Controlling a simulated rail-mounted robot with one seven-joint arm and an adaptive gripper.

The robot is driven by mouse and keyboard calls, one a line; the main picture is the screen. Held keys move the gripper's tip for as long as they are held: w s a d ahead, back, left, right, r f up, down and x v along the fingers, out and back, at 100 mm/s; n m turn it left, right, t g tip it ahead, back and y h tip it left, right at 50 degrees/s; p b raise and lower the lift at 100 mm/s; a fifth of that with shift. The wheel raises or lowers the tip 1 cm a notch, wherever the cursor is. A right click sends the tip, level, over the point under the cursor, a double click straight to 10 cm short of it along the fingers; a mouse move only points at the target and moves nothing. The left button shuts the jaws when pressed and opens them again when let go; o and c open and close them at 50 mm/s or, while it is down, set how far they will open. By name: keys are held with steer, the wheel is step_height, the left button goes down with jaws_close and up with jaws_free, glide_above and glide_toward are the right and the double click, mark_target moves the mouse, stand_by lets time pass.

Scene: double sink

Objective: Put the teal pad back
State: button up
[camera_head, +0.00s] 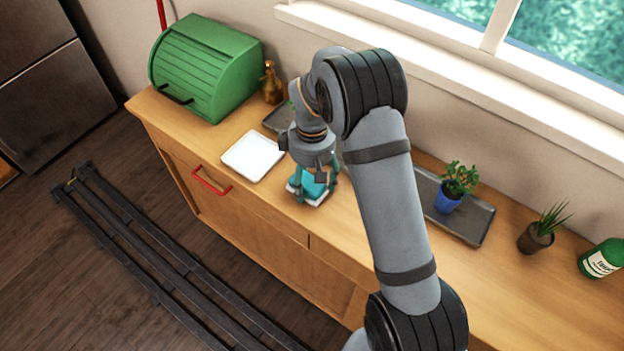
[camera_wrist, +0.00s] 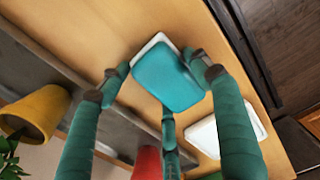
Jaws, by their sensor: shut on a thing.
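The teal pad (camera_wrist: 168,82) is held among the three teal fingers of my gripper (camera_wrist: 163,88). In the head view the pad (camera_head: 313,185) shows partly between the fingers of my gripper (camera_head: 312,190), low over the wooden counter near its front edge. A white edge (camera_wrist: 150,46) shows along one side of the pad in the wrist view, and white also shows beneath it in the head view. I cannot tell whether this white piece is fixed to the pad or lies under it. A white square tray (camera_head: 253,156) lies to the left, looking empty; it also shows in the wrist view (camera_wrist: 205,136).
A green bread box (camera_head: 205,70) and a brass bottle (camera_head: 271,83) stand at the left. A dark tray (camera_head: 480,222) with a blue potted plant (camera_head: 448,198) lies right of my arm. A yellow pot (camera_wrist: 42,108) and a red object (camera_wrist: 148,163) show in the wrist view.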

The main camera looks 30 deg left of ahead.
mark_target(312, 178)
steer(key=o, duration=1)
step_height(312, 178, up, 12)
steer(key=shift+r, duration=0.15)
step_height(312, 178, down, 13)
steer(key=shift+r, duration=0.15)
step_height(312, 178, up, 3)
steer(key=shift+r, duration=0.3)
